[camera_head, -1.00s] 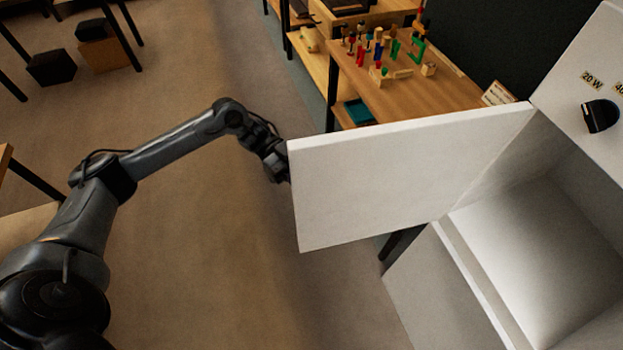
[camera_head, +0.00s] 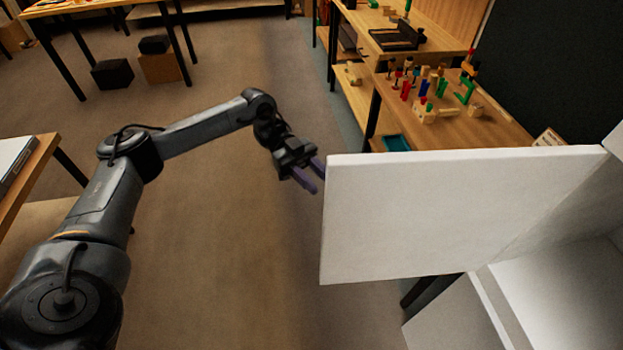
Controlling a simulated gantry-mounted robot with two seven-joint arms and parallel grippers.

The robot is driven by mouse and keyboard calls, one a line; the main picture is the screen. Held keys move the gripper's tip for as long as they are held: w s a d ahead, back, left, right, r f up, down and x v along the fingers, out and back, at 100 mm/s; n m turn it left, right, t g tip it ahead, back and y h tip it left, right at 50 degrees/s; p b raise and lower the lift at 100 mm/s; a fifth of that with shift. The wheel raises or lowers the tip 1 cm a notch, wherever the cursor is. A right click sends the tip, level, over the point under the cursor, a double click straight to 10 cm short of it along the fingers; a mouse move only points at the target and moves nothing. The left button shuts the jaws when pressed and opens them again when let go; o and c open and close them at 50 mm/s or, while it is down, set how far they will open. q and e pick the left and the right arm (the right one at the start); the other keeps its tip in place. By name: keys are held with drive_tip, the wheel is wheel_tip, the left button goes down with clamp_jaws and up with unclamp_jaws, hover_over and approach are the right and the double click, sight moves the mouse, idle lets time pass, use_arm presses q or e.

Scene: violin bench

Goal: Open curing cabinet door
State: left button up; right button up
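The white curing cabinet (camera_head: 452,322) stands at the lower right. Its door (camera_head: 430,215) is swung wide open, out toward the left, and part of the pale interior (camera_head: 565,290) shows. My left gripper (camera_head: 314,176) is just left of the door's free edge, near its upper corner. Its two purple fingers are spread apart with nothing between them. They look close to the edge; I cannot tell whether a fingertip touches it. My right gripper is not in view.
A wooden bench (camera_head: 475,130) with small coloured clamps and blocks stands behind the door. Another table (camera_head: 22,185) is at the left edge. Black and brown boxes (camera_head: 112,74) sit on the floor at the far left. The floor left of the door is clear.

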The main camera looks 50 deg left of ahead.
use_arm(q)
drive_tip(key=shift+a+b, duration=0.6)
drive_tip(key=shift+a, duration=0.15)
